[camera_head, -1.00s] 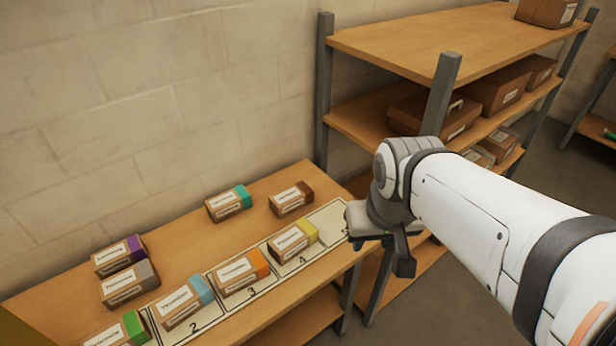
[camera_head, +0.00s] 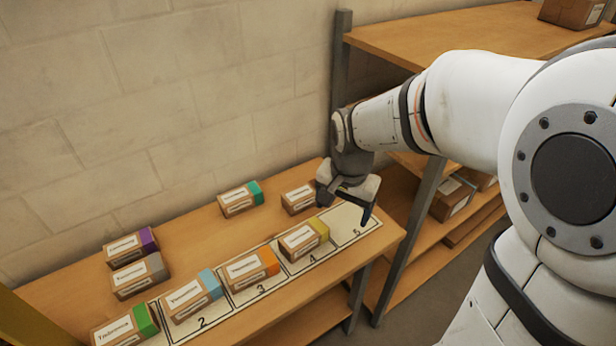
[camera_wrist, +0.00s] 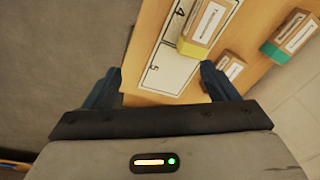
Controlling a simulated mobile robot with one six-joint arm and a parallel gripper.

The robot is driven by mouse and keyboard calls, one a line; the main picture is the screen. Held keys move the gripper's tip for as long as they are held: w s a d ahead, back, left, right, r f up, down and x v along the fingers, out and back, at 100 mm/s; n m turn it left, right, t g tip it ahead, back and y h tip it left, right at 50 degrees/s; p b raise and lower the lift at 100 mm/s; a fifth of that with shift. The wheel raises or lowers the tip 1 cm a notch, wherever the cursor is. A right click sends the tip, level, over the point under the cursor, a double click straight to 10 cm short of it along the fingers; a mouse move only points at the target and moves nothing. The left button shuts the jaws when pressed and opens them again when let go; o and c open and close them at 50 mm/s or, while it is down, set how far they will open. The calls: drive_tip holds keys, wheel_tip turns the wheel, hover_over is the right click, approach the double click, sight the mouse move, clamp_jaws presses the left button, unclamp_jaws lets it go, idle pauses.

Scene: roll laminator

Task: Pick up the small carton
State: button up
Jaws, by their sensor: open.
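Several small labelled cartons lie on the wooden table, so I cannot tell which one is meant. In the head view, a carton with a brown end (camera_head: 297,199) is at the back right, partly hidden by my gripper (camera_head: 346,203). My gripper is open and empty above the table's right end, near slot 5. In the wrist view, the fingers (camera_wrist: 161,86) are spread, and the brown-ended carton (camera_wrist: 231,67) shows beside the right-hand finger. A yellow-ended carton (camera_head: 302,240) lies on slot 4, and a teal-ended carton (camera_head: 240,199) lies at the back.
Orange (camera_head: 249,269), blue (camera_head: 189,296) and green-ended (camera_head: 124,327) cartons stand in the front numbered row. Purple (camera_head: 131,246) and grey-ended (camera_head: 139,276) cartons lie behind at left. Slot 5 (camera_head: 352,228) is bare. A shelf rack (camera_head: 415,40) stands at right, a wall behind.

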sight(304, 233)
drive_tip(key=w+a+f+m, duration=0.1)
drive_tip(key=w+a+f, duration=0.1)
drive_tip(key=f, duration=0.1)
drive_tip(key=w+a+f+m+g, duration=0.1)
drive_tip(key=w+a+f+m, duration=0.1)
drive_tip(key=w+a+f, duration=0.1)
drive_tip(key=w+a+f+m, duration=0.1)
drive_tip(key=w+a+f, duration=0.1)
drive_tip(key=f, duration=0.2)
drive_tip(key=shift+w+a+f+m, duration=0.2)
drive_tip(key=shift+a+f+m, duration=0.1)
drive_tip(key=shift+a+m, duration=0.1)
drive_tip(key=f, duration=0.4)
drive_tip(key=f+p, duration=0.1)
drive_tip(key=f, duration=0.3)
drive_tip(key=shift+s+a, duration=0.15)
drive_tip(key=shift+s, duration=0.05)
drive_tip(key=shift+r, duration=0.1)
drive_tip(key=c, duration=1.2)
